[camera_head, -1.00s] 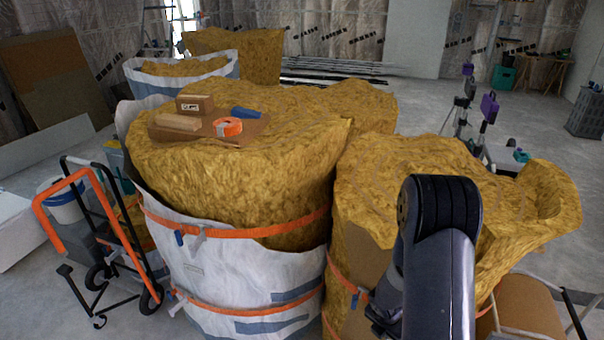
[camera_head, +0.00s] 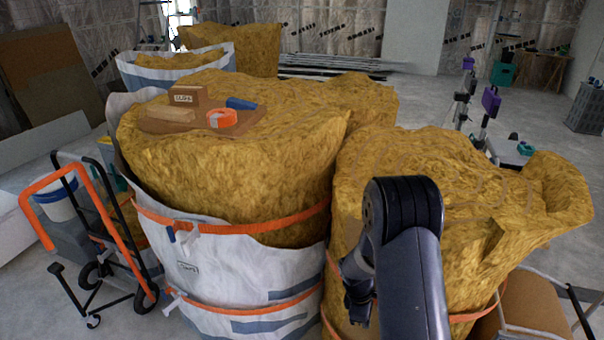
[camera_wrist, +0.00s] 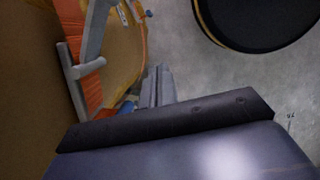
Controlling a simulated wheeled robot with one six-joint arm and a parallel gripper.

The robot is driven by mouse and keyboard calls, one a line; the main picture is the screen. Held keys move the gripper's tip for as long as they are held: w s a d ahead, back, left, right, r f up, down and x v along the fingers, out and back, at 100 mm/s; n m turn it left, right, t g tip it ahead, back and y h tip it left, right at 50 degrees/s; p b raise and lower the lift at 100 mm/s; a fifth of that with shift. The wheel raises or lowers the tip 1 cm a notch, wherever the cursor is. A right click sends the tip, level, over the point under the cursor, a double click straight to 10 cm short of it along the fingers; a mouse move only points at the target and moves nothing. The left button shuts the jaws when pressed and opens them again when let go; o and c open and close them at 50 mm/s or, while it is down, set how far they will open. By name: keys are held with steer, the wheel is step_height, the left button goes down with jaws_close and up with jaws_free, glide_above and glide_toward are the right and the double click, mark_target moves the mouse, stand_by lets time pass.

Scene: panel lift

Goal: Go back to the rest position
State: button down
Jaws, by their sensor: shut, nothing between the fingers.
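My arm rises at the lower right of the head view, bent at a dark rounded joint, in front of the right insulation roll (camera_head: 400,155). My gripper (camera_head: 358,310) hangs low to the left of the arm, partly hidden behind it. In the wrist view my gripper (camera_wrist: 158,85) shows as two grey fingers close together, shut and empty. An orange strap (camera_wrist: 88,85) with a grey buckle (camera_wrist: 75,65) runs to the left of the fingers. I cannot tell whether the fingers touch anything.
A large strapped insulation bundle (camera_head: 225,160) stands left of my arm, with a board holding small blocks and orange tape (camera_head: 222,118) on top. An orange and black hand truck (camera_head: 75,180) stands at the left. Concrete floor (camera_wrist: 215,75) is open right of my fingers.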

steer(key=w+a+m, duration=0.2)
steer(key=w+a, duration=0.1)
steer(key=a, duration=0.2)
steer(key=shift+w+r+m, duration=0.3)
steer(key=shift+w, duration=0.1)
